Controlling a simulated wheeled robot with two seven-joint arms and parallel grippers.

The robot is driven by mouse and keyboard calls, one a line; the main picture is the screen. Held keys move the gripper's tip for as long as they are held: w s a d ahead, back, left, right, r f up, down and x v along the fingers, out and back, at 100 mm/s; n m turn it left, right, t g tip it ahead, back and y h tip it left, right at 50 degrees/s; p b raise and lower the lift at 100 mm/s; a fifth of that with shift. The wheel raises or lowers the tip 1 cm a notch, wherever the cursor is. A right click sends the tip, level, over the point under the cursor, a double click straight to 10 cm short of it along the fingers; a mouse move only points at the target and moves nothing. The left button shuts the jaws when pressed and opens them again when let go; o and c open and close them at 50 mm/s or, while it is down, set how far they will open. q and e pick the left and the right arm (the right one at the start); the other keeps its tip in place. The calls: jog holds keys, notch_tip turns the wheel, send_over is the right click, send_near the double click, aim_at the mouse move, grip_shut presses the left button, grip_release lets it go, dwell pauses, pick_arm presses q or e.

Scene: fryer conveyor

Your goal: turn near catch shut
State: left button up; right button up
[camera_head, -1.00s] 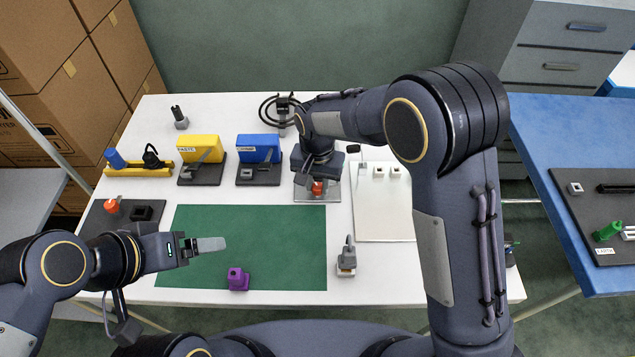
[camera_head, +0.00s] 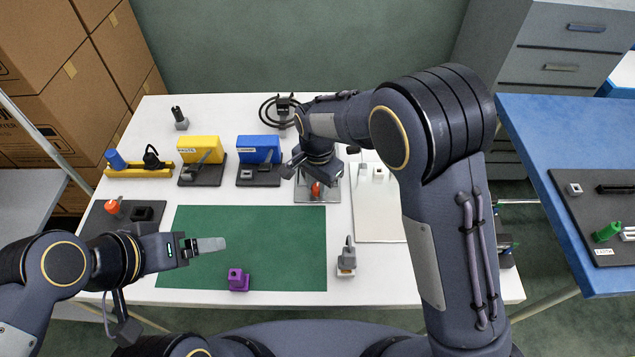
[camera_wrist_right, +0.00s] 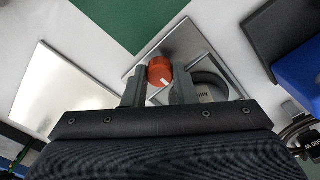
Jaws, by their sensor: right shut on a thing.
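A red-orange round knob (camera_head: 316,190) with a white mark sits on a grey metal plate (camera_head: 302,198), behind the green mat. In the right wrist view the knob (camera_wrist_right: 160,71) lies between the two fingers of my right gripper (camera_wrist_right: 158,84), which is shut on it. The head view shows my right gripper (camera_head: 314,180) pointing down onto the knob, its tips partly hidden. A round dark part (camera_wrist_right: 208,88) with lettering lies beside the knob on the plate. My left gripper (camera_head: 208,245) is above the mat's left part, side-on; its finger gap cannot be made out.
A yellow box (camera_head: 200,149) and a blue box (camera_head: 258,148) stand left of the plate. A white board (camera_head: 380,215) lies to its right. A purple block (camera_head: 238,280) is on the green mat (camera_head: 270,245). Another orange knob (camera_head: 113,207) is at the left. The mat's middle is clear.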

aim_at(318, 187)
jog(key=o, duration=1)
notch_tip(318, 187, up, 8)
jog(key=shift+f, duration=0.1)
dwell(0.4)
